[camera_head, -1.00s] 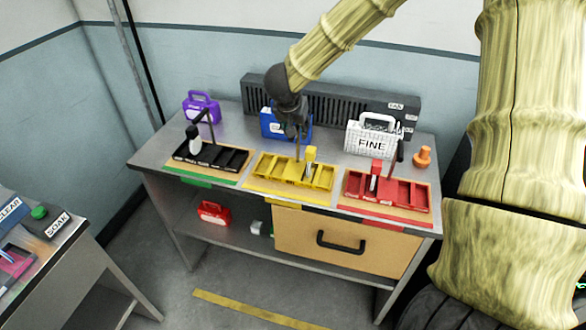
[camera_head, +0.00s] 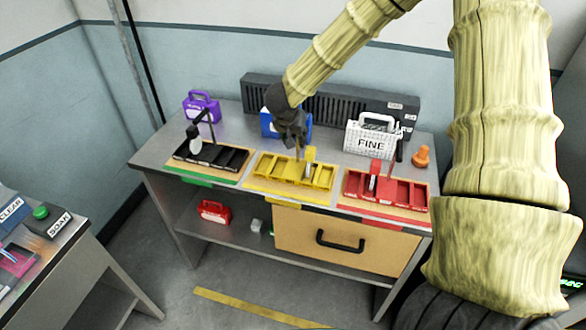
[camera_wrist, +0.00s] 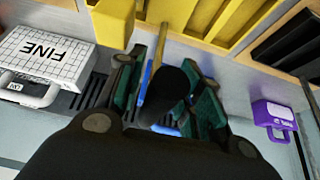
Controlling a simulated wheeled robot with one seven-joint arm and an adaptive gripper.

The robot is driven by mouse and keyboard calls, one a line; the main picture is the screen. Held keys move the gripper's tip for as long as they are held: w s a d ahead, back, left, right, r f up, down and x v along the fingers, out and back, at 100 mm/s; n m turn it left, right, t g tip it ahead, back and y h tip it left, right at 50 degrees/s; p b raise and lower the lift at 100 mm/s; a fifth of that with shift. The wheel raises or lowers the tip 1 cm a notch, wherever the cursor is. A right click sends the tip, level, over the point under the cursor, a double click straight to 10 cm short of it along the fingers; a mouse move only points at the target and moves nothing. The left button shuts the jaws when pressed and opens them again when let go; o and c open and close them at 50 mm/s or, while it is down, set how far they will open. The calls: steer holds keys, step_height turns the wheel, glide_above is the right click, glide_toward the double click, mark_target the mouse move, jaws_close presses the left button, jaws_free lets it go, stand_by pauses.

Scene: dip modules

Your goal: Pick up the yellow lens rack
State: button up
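The yellow lens rack (camera_head: 292,172) sits on a tan mat at the middle of the bench's front, with compartments and a thin upright handle. In the wrist view its yellow tray (camera_wrist: 225,18) shows at the top. The handle's dark top (camera_wrist: 172,92) lies between my fingers, with the rod running back to the tray. My gripper (camera_head: 293,136) is above the rack, around the upper handle. In the wrist view my gripper (camera_wrist: 168,95) has its green-padded fingers apart on both sides, with gaps visible. Contact with the handle cannot be made out.
A black rack (camera_head: 212,158) stands left and a red rack (camera_head: 388,190) right, both with upright handles. Behind are a purple case (camera_head: 201,107), a blue case (camera_head: 270,124) and a white FINE case (camera_head: 370,140). An orange knob-shaped object (camera_head: 421,157) stands at right.

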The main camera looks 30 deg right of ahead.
jaws_close()
steer(key=shift+r, duration=0.2)
